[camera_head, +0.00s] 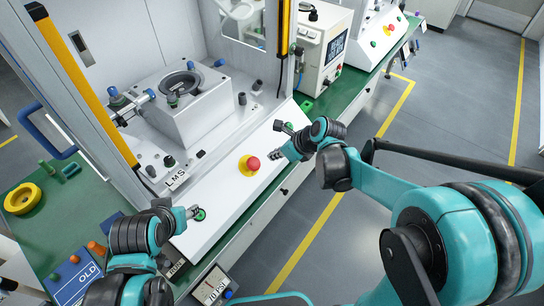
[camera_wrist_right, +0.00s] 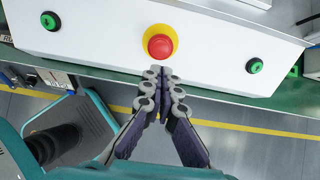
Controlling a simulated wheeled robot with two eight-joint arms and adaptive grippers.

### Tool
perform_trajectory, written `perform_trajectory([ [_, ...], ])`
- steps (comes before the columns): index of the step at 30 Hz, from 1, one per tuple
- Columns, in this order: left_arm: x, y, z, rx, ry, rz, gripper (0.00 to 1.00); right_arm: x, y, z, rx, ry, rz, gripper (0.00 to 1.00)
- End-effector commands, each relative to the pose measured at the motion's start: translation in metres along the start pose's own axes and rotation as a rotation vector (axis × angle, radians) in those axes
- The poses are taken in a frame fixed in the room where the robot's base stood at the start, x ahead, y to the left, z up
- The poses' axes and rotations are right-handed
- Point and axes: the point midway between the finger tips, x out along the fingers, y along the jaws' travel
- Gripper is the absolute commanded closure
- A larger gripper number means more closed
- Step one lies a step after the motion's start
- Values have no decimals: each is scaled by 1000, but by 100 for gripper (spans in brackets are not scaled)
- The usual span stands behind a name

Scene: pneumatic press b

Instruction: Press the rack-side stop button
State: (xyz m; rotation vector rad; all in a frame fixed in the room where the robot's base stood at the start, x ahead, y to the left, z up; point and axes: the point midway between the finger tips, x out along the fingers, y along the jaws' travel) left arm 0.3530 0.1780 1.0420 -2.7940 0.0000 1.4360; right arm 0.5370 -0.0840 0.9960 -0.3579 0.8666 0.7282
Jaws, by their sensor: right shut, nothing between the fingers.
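A red mushroom stop button (camera_head: 253,163) on a yellow collar sits mid-panel on the sloped white front of the press. It also shows in the right wrist view (camera_wrist_right: 160,46). My right gripper (camera_head: 282,154) is shut and empty, just right of the red button in the head view. In the right wrist view its fingertips (camera_wrist_right: 162,76) lie just below the button in the picture, seemingly apart from it. My left gripper (camera_head: 192,211) is at the panel's near end, beside a green button (camera_head: 199,213). Whether its fingers are open is unclear.
Another green button (camera_wrist_right: 254,66) is on the panel's other side. A second red stop button (camera_head: 389,29) is on the machine at the back right. A yellow ring (camera_head: 22,198) lies on the green bench at left. The floor at right is clear.

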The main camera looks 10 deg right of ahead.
Motion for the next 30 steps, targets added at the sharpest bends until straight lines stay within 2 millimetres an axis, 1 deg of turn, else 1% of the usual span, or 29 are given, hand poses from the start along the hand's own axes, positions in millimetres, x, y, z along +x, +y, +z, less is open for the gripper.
perform_trajectory([
  [1,6,0,5,0,0,0,54,14,0,-1,-4,0,1,100],
  [9,24,0,18,0,0,0,54,73,0,-2,-3,0,2,100],
  [12,30,0,22,0,0,0,54,90,0,-2,-2,-1,0,100],
  [15,35,0,25,0,0,0,54,103,0,-1,-3,-1,0,100],
  [18,37,0,26,0,0,0,54,111,0,-1,-2,-1,0,100],
  [21,38,0,27,0,0,0,54,115,0,0,-1,-1,0,100],
  [30,38,0,27,0,0,0,54,115,0,0,-1,0,0,100],
])
